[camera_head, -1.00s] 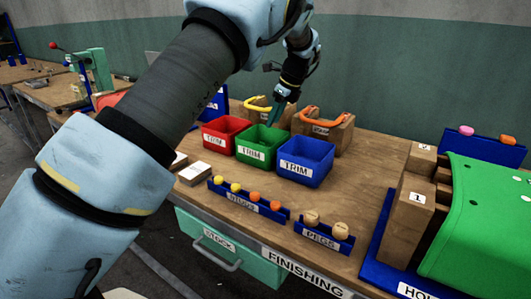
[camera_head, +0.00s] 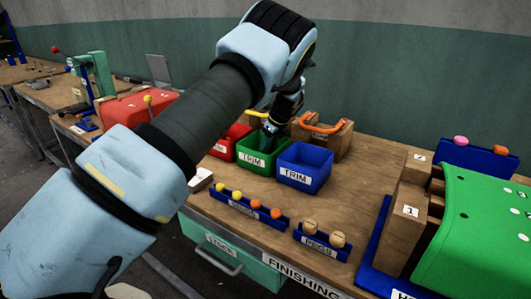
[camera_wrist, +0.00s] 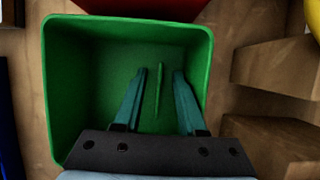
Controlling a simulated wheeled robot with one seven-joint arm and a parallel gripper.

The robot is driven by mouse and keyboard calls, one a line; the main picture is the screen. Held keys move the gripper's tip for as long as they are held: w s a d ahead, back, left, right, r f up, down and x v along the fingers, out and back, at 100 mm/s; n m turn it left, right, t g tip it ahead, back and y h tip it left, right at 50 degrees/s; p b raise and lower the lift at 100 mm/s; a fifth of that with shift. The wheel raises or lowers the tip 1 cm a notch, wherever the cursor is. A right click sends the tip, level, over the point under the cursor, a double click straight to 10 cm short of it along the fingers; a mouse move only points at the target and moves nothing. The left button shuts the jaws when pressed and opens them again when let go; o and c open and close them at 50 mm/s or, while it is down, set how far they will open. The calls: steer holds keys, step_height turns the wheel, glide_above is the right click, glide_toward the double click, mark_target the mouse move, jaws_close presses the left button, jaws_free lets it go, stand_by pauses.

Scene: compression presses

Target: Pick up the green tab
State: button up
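My gripper (camera_wrist: 159,72) is open. One teal finger is on each side of the tab, with a visible gap on both sides. In the head view my gripper (camera_head: 269,130) reaches down into the green bin (camera_head: 252,158) from above. The tab is not visible in the head view, hidden by the bin wall and my gripper.
A red bin (camera_head: 228,137) stands left of the green one and a blue bin (camera_head: 303,164) stands right. Wooden blocks with an orange handle (camera_head: 321,127) and a yellow handle (camera_head: 256,114) are behind. Blue racks of knobs (camera_head: 247,209) and pegs (camera_head: 321,241) are in front.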

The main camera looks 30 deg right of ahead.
jaws_close()
stand_by(0.7)
step_height(320, 180, up, 10)
steer(key=b, duration=0.3)
steer(key=shift+r, duration=0.1)
